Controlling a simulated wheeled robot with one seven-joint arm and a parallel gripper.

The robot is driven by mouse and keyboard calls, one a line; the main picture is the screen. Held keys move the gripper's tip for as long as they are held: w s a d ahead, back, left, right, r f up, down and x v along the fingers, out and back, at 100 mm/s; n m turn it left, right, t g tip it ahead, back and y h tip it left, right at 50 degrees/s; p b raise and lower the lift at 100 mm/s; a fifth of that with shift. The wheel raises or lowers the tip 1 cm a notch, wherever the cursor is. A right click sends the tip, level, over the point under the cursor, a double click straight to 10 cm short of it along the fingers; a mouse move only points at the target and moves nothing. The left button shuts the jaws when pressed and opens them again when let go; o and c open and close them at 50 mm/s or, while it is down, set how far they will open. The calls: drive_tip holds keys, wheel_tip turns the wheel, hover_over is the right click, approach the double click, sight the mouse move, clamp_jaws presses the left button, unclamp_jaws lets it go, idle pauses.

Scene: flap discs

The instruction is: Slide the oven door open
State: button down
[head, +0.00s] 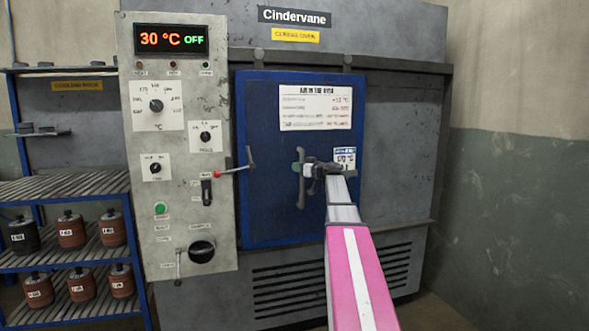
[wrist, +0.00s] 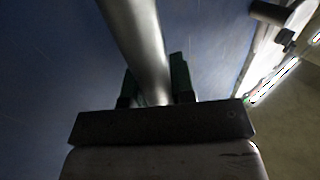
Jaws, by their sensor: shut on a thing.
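The blue oven door (head: 268,200) hangs on the front of the grey oven, right beside the control panel. Its upright bar handle (head: 300,190) is on the right half of the door. My gripper (head: 303,169) reaches in from the right and is shut on the handle. In the wrist view my gripper (wrist: 155,88) has its two dark green fingers on either side of the metal handle bar (wrist: 135,35), with the blue door (wrist: 60,60) behind. My arm hides part of the door's lower right. From this one moment I cannot tell how far the door has slid.
The control panel (head: 180,225) stands left of the door, with a red-knobbed lever (head: 235,171) sticking out towards it. A rail (head: 395,66) runs above the door to the right. The oven front (head: 400,150) right of the door is clear. A rack with stacked parts (head: 70,232) stands left.

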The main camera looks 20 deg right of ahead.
drive_tip(key=d, duration=5.5)
drive_tip(key=shift+d, duration=0.2)
drive_tip(key=shift+d, duration=0.1)
drive_tip(key=c, duration=1.2)
unclamp_jaws()
drive_tip(key=shift+d, duration=0.1)
drive_tip(key=shift+c, duration=0.2)
drive_tip(key=shift+s, duration=0.15)
drive_tip(key=v, duration=1)
drive_tip(key=shift+s, duration=0.25)
drive_tip(key=shift+d, duration=0.15)
